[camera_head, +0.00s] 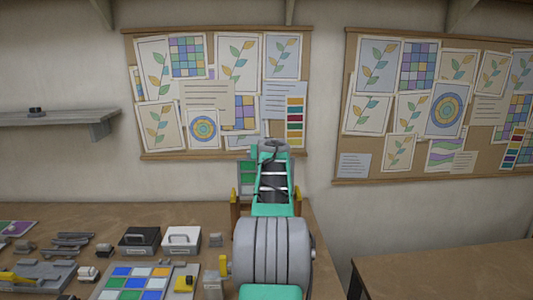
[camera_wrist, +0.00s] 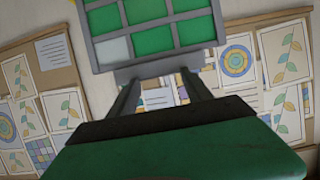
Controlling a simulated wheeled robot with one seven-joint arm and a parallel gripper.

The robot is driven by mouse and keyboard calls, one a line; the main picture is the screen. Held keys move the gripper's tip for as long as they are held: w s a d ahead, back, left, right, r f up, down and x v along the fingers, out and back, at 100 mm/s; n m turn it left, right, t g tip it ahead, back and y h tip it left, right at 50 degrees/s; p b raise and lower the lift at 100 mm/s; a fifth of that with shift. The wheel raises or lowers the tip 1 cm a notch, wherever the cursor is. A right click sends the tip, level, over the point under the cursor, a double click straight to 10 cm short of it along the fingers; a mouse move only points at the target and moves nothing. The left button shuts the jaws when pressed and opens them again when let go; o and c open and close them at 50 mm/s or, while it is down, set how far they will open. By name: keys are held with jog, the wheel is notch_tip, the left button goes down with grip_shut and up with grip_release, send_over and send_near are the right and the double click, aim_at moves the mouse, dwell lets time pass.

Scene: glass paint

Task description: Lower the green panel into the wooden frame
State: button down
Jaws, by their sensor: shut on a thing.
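The green panel (camera_wrist: 152,38) fills the top of the wrist view. It has green panes and one pale pane in a grey border. My gripper (camera_wrist: 158,78) is shut on its grey lower edge. In the head view the panel (camera_head: 247,174) shows only as a strip behind my arm, upright above the table. Orange-brown uprights, which look like the wooden frame (camera_head: 234,208), stand on both sides of my arm. The middle of this frame is hidden by my arm, so I cannot tell whether the panel touches it.
The worktable (camera_head: 120,215) holds a black box (camera_head: 139,240), a white box (camera_head: 181,239), a tray of coloured tiles (camera_head: 135,282) and several small tools on the left. Pinboards (camera_head: 137,100) hang on the wall behind. A second table (camera_head: 450,272) at right is bare.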

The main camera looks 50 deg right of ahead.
jog(key=shift+f+b, duration=0.75)
jog(key=shift+b, duration=0.25)
dwell(1.3)
notch_tip(320, 180, down, 16)
jog(key=b, duration=1.3)
dwell(2.4)
jog(key=shift+r, duration=0.1)
jog(key=c, duration=0.6)
grip_release()
jog(key=shift+o, duration=1.1)
notch_tip(320, 180, up, 7)
jog(key=p, duration=0.4)
jog(key=shift+p, duration=0.3)
